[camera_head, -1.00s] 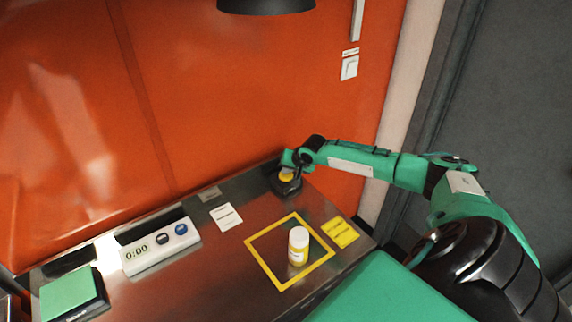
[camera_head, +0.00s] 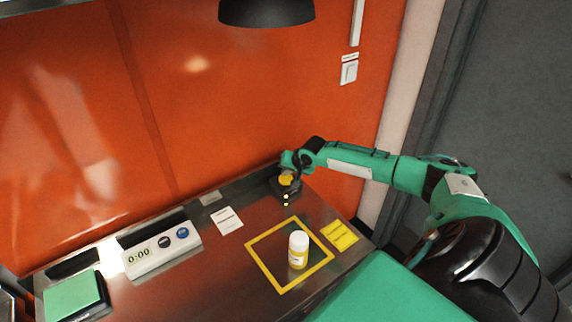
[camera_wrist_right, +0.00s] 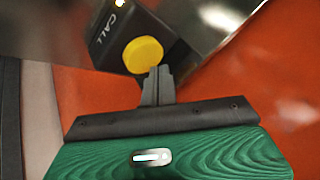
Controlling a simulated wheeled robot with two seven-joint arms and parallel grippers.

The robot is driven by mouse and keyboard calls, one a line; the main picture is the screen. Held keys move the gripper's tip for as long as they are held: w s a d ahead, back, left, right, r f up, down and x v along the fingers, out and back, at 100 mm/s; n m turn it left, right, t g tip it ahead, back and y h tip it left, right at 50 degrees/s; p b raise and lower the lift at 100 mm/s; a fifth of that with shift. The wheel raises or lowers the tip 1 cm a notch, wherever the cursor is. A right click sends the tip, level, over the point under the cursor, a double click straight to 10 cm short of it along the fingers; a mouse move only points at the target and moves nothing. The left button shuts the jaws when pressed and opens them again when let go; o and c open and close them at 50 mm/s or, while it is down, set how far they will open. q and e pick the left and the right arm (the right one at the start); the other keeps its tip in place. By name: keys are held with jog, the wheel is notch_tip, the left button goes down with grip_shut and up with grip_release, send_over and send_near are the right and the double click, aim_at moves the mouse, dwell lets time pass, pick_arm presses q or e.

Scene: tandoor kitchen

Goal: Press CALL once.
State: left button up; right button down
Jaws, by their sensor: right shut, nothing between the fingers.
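The CALL box is a small black unit (camera_head: 290,192) at the far end of the steel counter. Its round yellow button (camera_head: 286,181) also shows in the wrist view (camera_wrist_right: 142,54), beside the white word CALL. Small yellow lights (camera_head: 286,198) glow at the box, and a lit spot shows near the lettering in the wrist view. My right gripper (camera_wrist_right: 158,72) is shut and empty, its fingertips at the button's edge; I cannot tell whether they touch it. In the head view the gripper (camera_head: 288,170) is just above the box. My left gripper is not in view.
A white-capped bottle (camera_head: 298,250) stands inside a yellow square outline (camera_head: 277,290) on the counter. A timer reading 0:00 (camera_head: 160,252), a green-topped scale (camera_head: 72,298), a white card (camera_head: 227,220) and a yellow note (camera_head: 340,235) lie around it. An orange wall rises behind.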

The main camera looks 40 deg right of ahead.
aim_at(287, 179)
dwell(0.3)
notch_tip(287, 179, up, 5)
jog(key=p, duration=0.5)
jog(key=shift+r, duration=0.1)
jog(key=shift+s, duration=0.1)
dwell(0.7)
